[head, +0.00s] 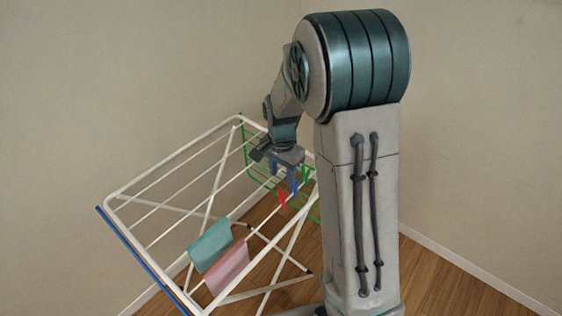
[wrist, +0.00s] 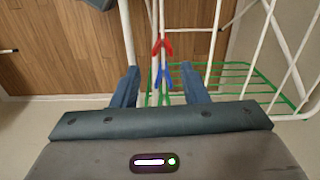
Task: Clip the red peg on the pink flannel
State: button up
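The red peg (head: 282,198) sits on a white rail near the right end of the drying rack, first in a row of pegs. It also shows in the wrist view (wrist: 162,47), beyond my fingertips. The pink flannel (head: 228,266) hangs over a rail at the rack's near end, well apart from the red peg. My gripper (head: 286,168) is above the rail close to the pegs. In the wrist view my gripper (wrist: 159,69) is open, its two blue fingers wide apart on either side of the rail, with nothing clamped between them.
A blue peg (head: 294,186) and a green peg (head: 305,173) are on the rail beside the red one. A teal flannel (head: 210,246) hangs next to the pink one. The white rack (head: 113,199) has several thin rails and a green wire shelf (wrist: 235,70). Walls stand behind.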

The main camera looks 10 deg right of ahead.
aim_at(281, 198)
jog(key=shift+m, duration=0.3)
jog(key=f+b, duration=0.2)
jog(key=f, duration=0.1)
jog(key=f+b, duration=0.2)
jog(key=f, duration=0.1)
jog(key=f+b, duration=0.2)
jog(key=f, duration=0.2)
jog(key=shift+w, duration=0.4)
jog(key=shift+r, duration=0.1)
jog(key=c, duration=0.8)
jog(key=shift+c, duration=0.2)
notch_tip(281, 198, up, 7)
jog(key=p, duration=0.4)
dwell(0.5)
